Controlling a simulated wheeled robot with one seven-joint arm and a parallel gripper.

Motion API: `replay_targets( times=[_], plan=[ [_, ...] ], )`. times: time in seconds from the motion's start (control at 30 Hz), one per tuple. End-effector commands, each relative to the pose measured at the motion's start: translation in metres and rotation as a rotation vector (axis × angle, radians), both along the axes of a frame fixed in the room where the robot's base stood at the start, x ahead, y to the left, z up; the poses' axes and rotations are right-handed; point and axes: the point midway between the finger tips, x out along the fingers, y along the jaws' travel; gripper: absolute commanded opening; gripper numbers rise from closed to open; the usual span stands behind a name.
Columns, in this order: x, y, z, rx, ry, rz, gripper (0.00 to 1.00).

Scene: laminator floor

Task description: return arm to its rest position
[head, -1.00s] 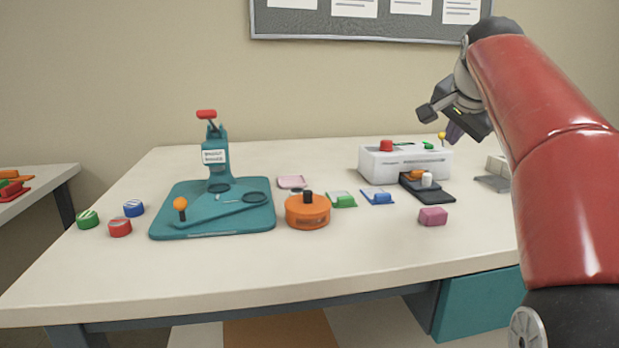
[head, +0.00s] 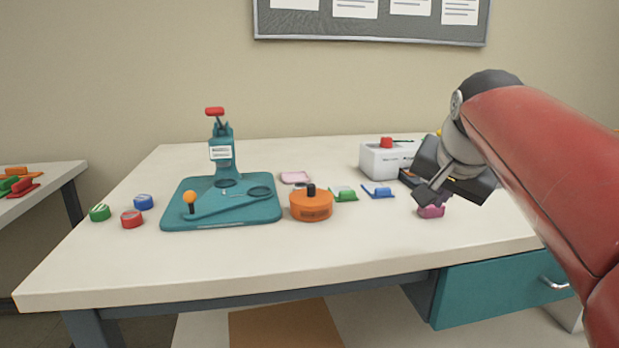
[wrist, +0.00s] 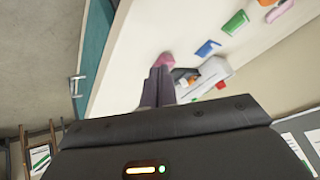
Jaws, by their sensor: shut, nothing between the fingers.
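My gripper (head: 428,198) is at the right of the head view, low in front of the white laminator (head: 382,162) and partly covering it. Its fingers are shut with nothing between them. In the wrist view the shut fingers (wrist: 158,88) point toward the table, with a pink block (wrist: 164,60) just beyond their tips. In the head view the pink block (head: 431,211) shows partly behind the fingertips. I cannot tell the exact gap between them. My red arm comes in from the right edge.
A teal press (head: 222,202) stands at the table's left with several round colored pieces beside it. An orange round box (head: 311,205), a green piece (head: 344,194) and a blue piece (head: 379,191) lie mid-table. The front of the white table (head: 250,262) is clear. A teal drawer (head: 500,290) is below.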

Motion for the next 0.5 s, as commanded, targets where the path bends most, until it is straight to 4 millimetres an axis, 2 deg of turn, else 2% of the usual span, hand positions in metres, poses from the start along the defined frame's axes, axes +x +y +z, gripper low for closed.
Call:
replay_targets(
  times=[0.03,0.17,0.3,0.4,0.5],
  plan=[
    [-0.020,0.009,-0.015,-0.022,0.019,0.045,0.00],
    [-0.074,0.028,-0.069,-0.097,0.079,0.195,0.00],
    [-0.131,0.044,-0.133,-0.170,0.136,0.349,0.00],
    [-0.163,0.051,-0.173,-0.210,0.168,0.440,0.00],
    [-0.185,0.055,-0.202,-0.236,0.191,0.504,0.00]
  ],
)
